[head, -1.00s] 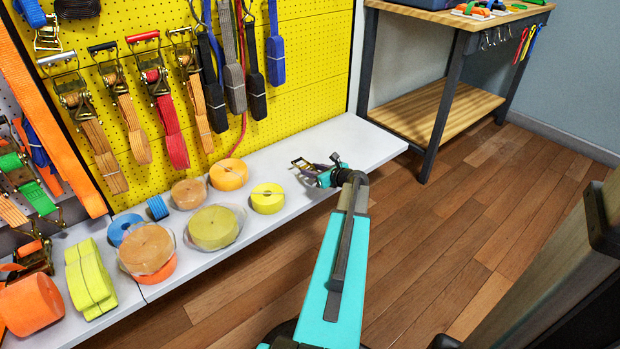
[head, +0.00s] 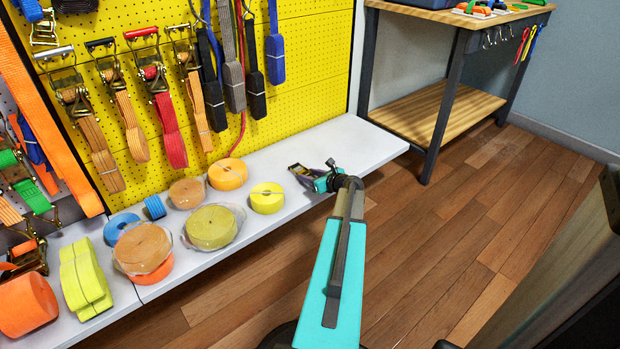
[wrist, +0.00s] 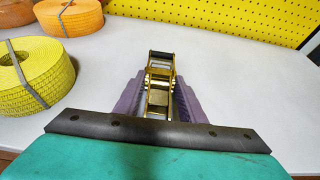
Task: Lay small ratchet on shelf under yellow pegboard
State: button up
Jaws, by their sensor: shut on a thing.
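The small ratchet (wrist: 159,84) is a brass-coloured metal frame with a dark handle bar. In the wrist view it sits between the two purple fingers of my gripper (wrist: 160,100), which is shut on it. In the head view my gripper (head: 314,180) and the ratchet (head: 298,170) are low over the white shelf (head: 330,145), near its front edge and right of the yellow roll. I cannot tell whether the ratchet touches the shelf. The yellow pegboard (head: 310,70) rises behind the shelf.
A yellow roll (head: 267,198) and an orange roll (head: 228,174) lie left of my gripper, with several more strap rolls further left. Ratchets and straps hang on the pegboard. The shelf's right part is clear. A workbench (head: 440,100) stands at the right.

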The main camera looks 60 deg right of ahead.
jog(key=shift+f, duration=0.1)
dwell(0.3)
jog(key=o, duration=1.2)
jog(key=shift+s+a+r, duration=0.15)
jog(key=shift+s+r, duration=0.15)
jog(key=p+v, duration=0.4)
jog(key=v, duration=0.7)
jog(key=shift+s, duration=0.15)
